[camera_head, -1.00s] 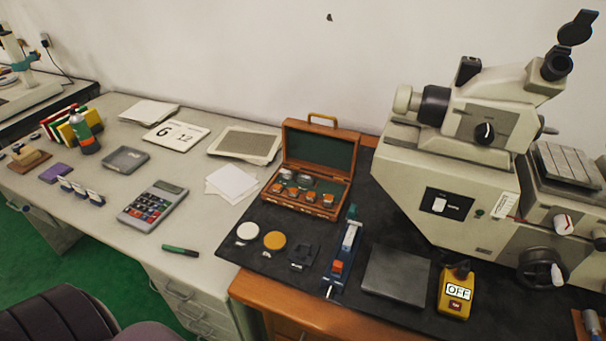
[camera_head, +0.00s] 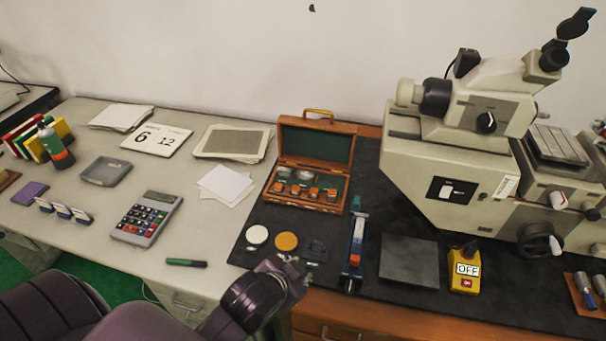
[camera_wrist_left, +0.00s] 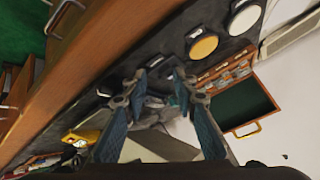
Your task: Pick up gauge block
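No single object is clearly a gauge block. A small dark square piece (camera_head: 317,250) lies on the black mat beside the yellow disc (camera_head: 285,241). Small orange-and-metal pieces (camera_head: 314,193) sit in the open wooden case (camera_head: 343,205). My left gripper (camera_head: 290,268) is over the mat's front edge, just in front of the dark piece and partly overlapping its surroundings. In the left wrist view its two fingers (camera_wrist_left: 160,74) are apart with nothing clearly held between them. The yellow disc (camera_wrist_left: 203,46) and case (camera_wrist_left: 236,106) show there too. My right gripper is not in view.
A slim blue stand (camera_head: 357,228), a dark grey plate (camera_head: 409,262) and a yellow OFF box (camera_head: 464,268) stand to the right. The large microscope (camera_head: 450,180) blocks the right back. A white disc (camera_head: 257,235), green marker (camera_head: 186,263) and calculator (camera_head: 147,218) are to the left.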

